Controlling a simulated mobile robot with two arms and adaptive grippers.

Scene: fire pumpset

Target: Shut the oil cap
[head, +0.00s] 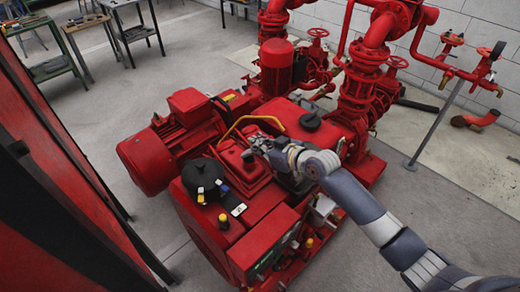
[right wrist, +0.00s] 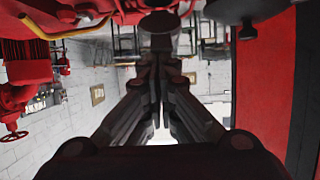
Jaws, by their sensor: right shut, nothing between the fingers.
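My right gripper (head: 256,148) reaches in from the right over the top of the red pumpset. Its fingers are together, with nothing seen between them. In the right wrist view the fingertips (right wrist: 165,60) meet just below a dark rounded piece (right wrist: 160,22), which may be the oil cap; I cannot tell whether they touch it. In the head view the gripper and wrist hide part of the engine top, and I cannot clearly pick out the oil cap there. A black round lid (head: 310,121) sits behind the wrist. My left gripper is not in view.
A yellow curved bar (head: 250,121) stands close behind the gripper. A black domed part (head: 203,177) with small coloured pieces is to its left. Red pipes and valves (head: 366,85) rise behind. A red and black panel (head: 50,150) fills the left side.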

